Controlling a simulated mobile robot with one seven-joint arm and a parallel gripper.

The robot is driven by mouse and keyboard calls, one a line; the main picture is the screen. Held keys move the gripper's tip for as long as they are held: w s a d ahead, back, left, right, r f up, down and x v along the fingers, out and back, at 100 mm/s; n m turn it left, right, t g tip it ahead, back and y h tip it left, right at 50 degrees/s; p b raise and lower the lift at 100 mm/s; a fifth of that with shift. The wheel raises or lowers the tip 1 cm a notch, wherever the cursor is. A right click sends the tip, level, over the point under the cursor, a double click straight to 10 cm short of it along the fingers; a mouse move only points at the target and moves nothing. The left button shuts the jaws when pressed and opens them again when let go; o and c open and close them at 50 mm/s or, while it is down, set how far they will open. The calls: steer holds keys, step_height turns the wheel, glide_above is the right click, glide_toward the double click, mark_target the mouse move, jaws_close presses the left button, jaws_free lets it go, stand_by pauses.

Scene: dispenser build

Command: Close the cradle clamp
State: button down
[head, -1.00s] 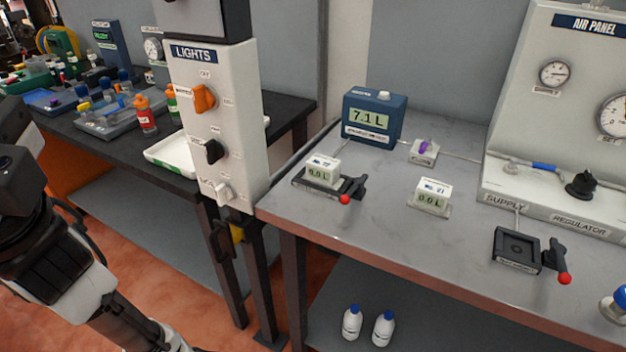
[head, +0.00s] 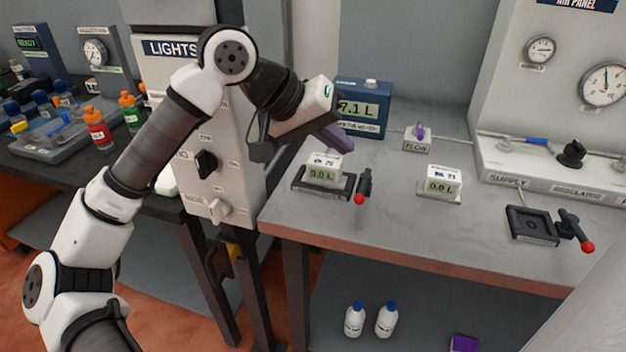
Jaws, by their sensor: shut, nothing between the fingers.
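A black cradle (head: 300,184) sits at the left of the grey bench and holds a small white meter (head: 323,171) reading 0.0 L. Its black clamp lever (head: 365,181) with a red ball end stands at the cradle's right side, the ball towards the front edge. A second black cradle (head: 531,226) at the right is empty, with a similar red-ended lever (head: 577,229). My gripper (head: 341,144) is shut and empty, pointing down to the right, above and behind the left meter. The fingertips appear apart from the lever. Whether the clamp grips the meter I cannot tell.
A second white meter (head: 439,184) stands between the cradles. A blue 7.1 L box (head: 371,112) is just behind my gripper. The LIGHTS post (head: 160,90) stands close at the left. The front middle of the bench (head: 410,225) is clear.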

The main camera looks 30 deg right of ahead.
mark_target(364, 184)
steer(key=w+f, duration=0.1)
steer(key=w+a+f+m+y, duration=0.1)
steer(key=w+f+t+y, duration=0.1)
steer(key=shift+w+a+f, duration=0.25)
steer(key=shift+f, duration=0.1)
steer(key=p+x, duration=0.2)
steer(key=x, duration=0.8)
